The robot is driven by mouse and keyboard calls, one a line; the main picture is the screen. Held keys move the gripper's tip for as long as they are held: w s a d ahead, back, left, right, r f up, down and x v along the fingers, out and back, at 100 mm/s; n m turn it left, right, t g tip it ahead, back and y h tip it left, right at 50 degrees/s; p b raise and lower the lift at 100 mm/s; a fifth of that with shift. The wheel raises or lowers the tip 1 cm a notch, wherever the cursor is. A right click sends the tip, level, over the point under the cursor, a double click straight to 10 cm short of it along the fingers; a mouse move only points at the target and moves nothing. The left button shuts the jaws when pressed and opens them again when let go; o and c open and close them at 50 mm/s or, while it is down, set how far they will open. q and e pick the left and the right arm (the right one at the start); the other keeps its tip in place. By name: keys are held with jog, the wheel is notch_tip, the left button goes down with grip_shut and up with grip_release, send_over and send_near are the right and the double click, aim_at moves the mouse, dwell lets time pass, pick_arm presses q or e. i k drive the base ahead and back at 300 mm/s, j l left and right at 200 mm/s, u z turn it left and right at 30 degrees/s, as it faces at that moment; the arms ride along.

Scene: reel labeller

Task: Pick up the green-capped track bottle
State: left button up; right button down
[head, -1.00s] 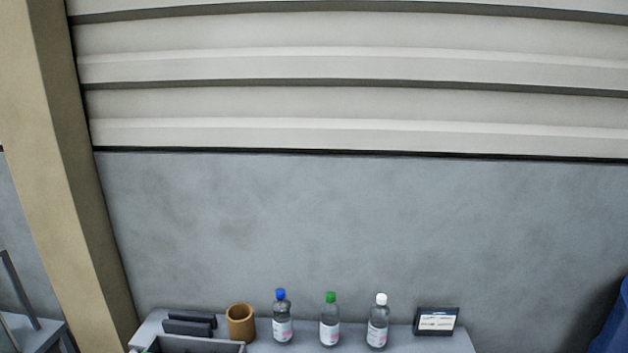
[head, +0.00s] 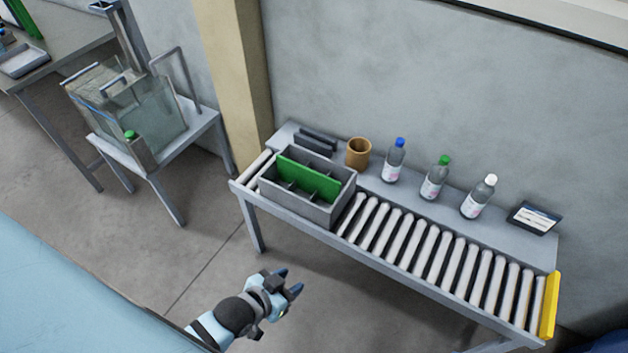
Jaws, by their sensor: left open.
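The green-capped bottle (head: 434,180) stands upright on the grey shelf behind the roller track, between a blue-capped bottle (head: 394,163) on its left and a white-capped bottle (head: 478,199) on its right. It is clear with a pale label. My left gripper (head: 292,284) is open and empty, low in front of the roller table, well apart from the bottles. My right gripper is out of view.
A grey divided crate (head: 334,211) with a green panel sits on the left of the roller track (head: 430,250). A brown cup (head: 358,152) and a small screen (head: 533,218) share the shelf. A glass tank (head: 150,115) stands at left. A yellow end stop (head: 550,305) closes the track.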

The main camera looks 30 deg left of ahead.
aim_at(433, 183)
jog(key=i+l+u, duration=0.35)
jog(key=i+l, duration=0.35)
jog(key=l, duration=0.15)
